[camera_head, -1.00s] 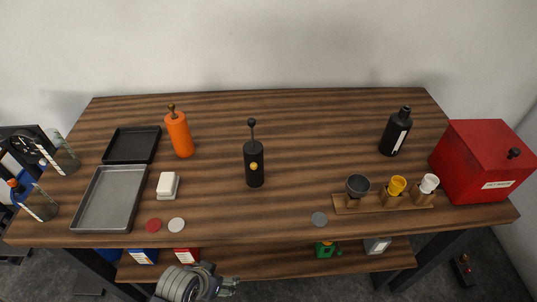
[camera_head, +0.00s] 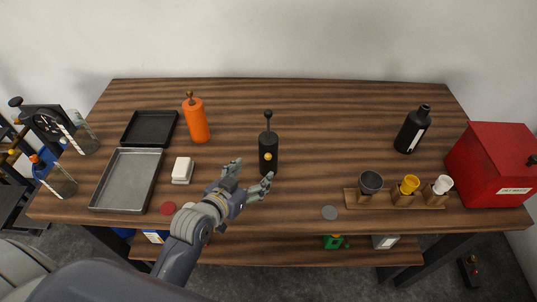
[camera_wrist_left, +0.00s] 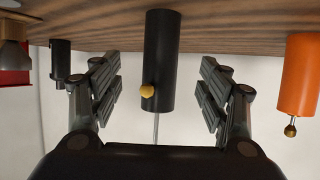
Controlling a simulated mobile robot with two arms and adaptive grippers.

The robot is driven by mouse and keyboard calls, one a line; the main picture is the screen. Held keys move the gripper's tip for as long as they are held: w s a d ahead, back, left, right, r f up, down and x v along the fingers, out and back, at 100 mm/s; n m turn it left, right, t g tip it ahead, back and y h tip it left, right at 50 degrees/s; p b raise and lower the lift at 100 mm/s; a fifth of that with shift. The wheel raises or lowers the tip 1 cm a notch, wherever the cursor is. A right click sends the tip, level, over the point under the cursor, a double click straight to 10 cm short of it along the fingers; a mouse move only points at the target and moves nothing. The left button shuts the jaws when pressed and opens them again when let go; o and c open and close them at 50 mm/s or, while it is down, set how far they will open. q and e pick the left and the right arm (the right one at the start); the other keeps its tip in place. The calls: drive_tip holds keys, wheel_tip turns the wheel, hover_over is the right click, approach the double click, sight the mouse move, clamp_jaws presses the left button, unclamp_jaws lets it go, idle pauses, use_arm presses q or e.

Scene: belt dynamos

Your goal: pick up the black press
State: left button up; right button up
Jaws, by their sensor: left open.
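The black press (camera_head: 268,153) is a black cylinder with a thin rod, a round black knob on top and a small gold knob on its side. It stands upright on the table. My left gripper (camera_head: 251,179) is open, in front of the press and near its lower part in the head view. In the left wrist view the black press (camera_wrist_left: 160,60) appears upside down, between and beyond the two spread fingers of the left gripper (camera_wrist_left: 160,95). I see no contact. My right gripper is not in view.
An orange press (camera_head: 196,121) stands behind left of the black one. White blocks (camera_head: 183,170), a grey tray (camera_head: 126,180) and a black tray (camera_head: 150,128) lie left. A black bottle (camera_head: 411,130), a wooden cup rack (camera_head: 384,200) and a red box (camera_head: 494,165) are right.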

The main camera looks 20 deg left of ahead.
sight(264, 162)
use_arm(q)
drive_tip(key=shift+w, duration=0.4)
drive_tip(key=x, duration=0.4)
drive_tip(key=shift+w+d+f+p, duration=0.1)
drive_tip(key=shift+w+f+p, duration=0.05)
drive_tip(key=shift+w+p, duration=0.25)
drive_tip(key=shift+w+d+f+p, duration=0.1)
drive_tip(key=shift+w+d+p, duration=0.05)
drive_tip(key=shift+w+p, duration=0.4)
drive_tip(key=shift+p+x, duration=0.35)
drive_tip(key=shift+x, duration=1.7)
drive_tip(key=c, duration=1.3)
clamp_jaws()
drive_tip(key=shift+r, duration=0.2)
